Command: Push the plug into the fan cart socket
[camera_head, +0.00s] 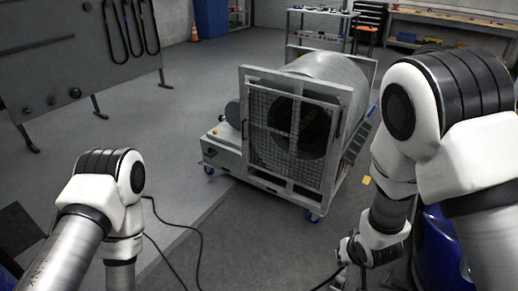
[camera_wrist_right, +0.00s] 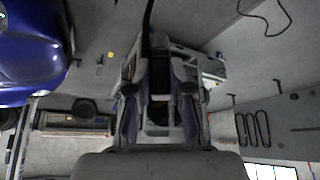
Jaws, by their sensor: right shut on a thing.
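The fan cart (camera_head: 248,165) stands on the floor in the middle of the head view. It has a grey frame, a mesh guard over a dark round opening, and blue-wheeled casters. I cannot make out its socket. My right gripper (camera_head: 352,250) is low in front of the cart, apart from it, in the head view. In the right wrist view its two fingers (camera_wrist_right: 160,95) are shut on a dark plug (camera_wrist_right: 158,78), mostly hidden between them. A black cable (camera_wrist_right: 148,28) runs up from the plug. My left arm shows at the left, but its gripper is out of frame.
A dark wall panel (camera_head: 75,60) with hanging black hoses stands at the left. A shelf trolley (camera_head: 322,14) and workbench (camera_head: 455,18) are at the back. A blue object (camera_head: 440,245) is at lower right.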

